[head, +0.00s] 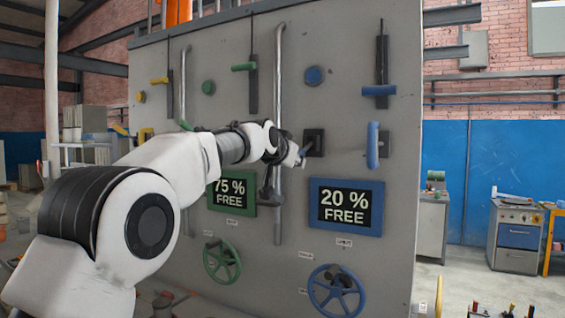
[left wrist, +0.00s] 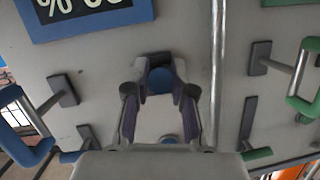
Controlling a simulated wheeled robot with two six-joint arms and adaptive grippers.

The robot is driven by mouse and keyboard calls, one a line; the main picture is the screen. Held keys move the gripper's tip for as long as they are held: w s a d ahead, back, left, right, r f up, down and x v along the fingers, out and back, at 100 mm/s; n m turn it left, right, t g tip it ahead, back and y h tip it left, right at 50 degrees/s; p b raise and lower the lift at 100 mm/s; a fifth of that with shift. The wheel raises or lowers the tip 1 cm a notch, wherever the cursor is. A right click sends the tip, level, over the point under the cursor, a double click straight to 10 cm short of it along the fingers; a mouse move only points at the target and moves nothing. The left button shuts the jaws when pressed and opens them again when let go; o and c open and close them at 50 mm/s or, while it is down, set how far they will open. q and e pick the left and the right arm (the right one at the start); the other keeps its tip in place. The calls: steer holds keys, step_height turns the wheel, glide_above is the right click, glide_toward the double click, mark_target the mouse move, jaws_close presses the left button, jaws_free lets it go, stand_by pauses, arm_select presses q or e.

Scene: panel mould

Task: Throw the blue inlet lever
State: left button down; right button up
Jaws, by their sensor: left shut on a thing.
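The blue inlet lever sticks out of a dark square plate (head: 313,142) above the blue-framed "20 % FREE" display. In the left wrist view its round blue end (left wrist: 160,78) shows between my fingertips, with the dark plate behind it. My left gripper (head: 300,158) is at this plate, shut on the lever; its fingers (left wrist: 160,90) stand on either side of the blue end. In the head view the gripper and wrist hide most of the lever. My right gripper is not in view.
A blue vertical handle (head: 373,145) stands out from the panel just right of my gripper. A blue slot lever (head: 379,90) and knob (head: 315,75) are above. The blue display (head: 346,206) and handwheel (head: 336,291) are below. A vertical pipe (head: 278,75) runs close on the left.

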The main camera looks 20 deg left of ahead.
arm_select(q)
steer(key=b, duration=0.1)
steer(key=f+t+b, duration=0.1)
steer(key=shift+w+f+b, duration=0.25)
steer(key=shift+w+b, duration=0.05)
steer(key=shift+b, duration=0.1)
steer(key=shift+t+b, duration=0.3)
steer(key=shift+t, duration=0.1)
steer(key=shift+w+r, duration=0.1)
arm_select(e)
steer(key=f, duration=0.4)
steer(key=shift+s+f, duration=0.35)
arm_select(q)
steer(key=shift+r, duration=0.2)
steer(key=c, duration=1.1)
jaws_free()
steer(key=shift+o, duration=0.7)
steer(key=shift+w+d+f, duration=0.1)
steer(key=shift+w+f, duration=0.25)
steer(key=s+r, duration=0.1)
steer(key=s, duration=1.1)
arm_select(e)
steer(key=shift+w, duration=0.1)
arm_select(q)
steer(key=shift+w, duration=0.1)
